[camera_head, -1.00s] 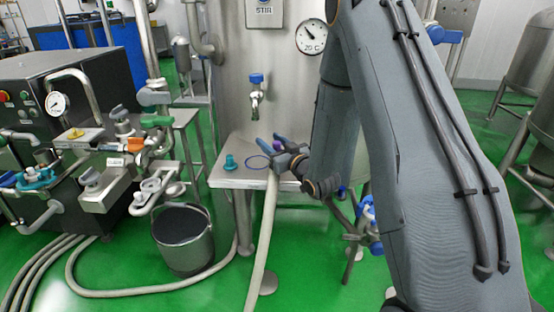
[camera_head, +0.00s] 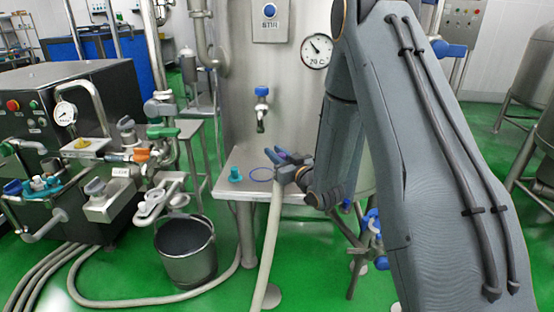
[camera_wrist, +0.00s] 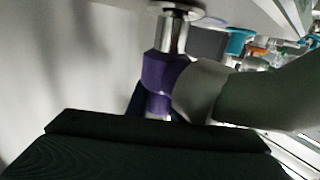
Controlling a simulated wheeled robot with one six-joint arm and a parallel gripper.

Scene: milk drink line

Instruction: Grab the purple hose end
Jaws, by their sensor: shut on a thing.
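The purple hose end (camera_wrist: 163,75) shows in the wrist view as a purple collar with a metal tip above it. It is joined to a beige hose (camera_wrist: 255,92) that runs off to the right. In the head view my gripper (camera_head: 276,156), with blue fingers, is at the small steel table's front edge, and the hose (camera_head: 268,235) hangs from it to the green floor. My gripper is shut on the purple hose end. The fingers hide most of the end in the head view, and its lower part is covered in the wrist view.
The steel table (camera_head: 226,186) bears a teal fitting (camera_head: 235,174) and a purple ring mark (camera_head: 261,174). A tank with a blue-handled tap (camera_head: 261,92) stands behind. A bucket (camera_head: 186,250) and looped hoses lie to the left. A blue-handled valve (camera_head: 370,222) is right of the table.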

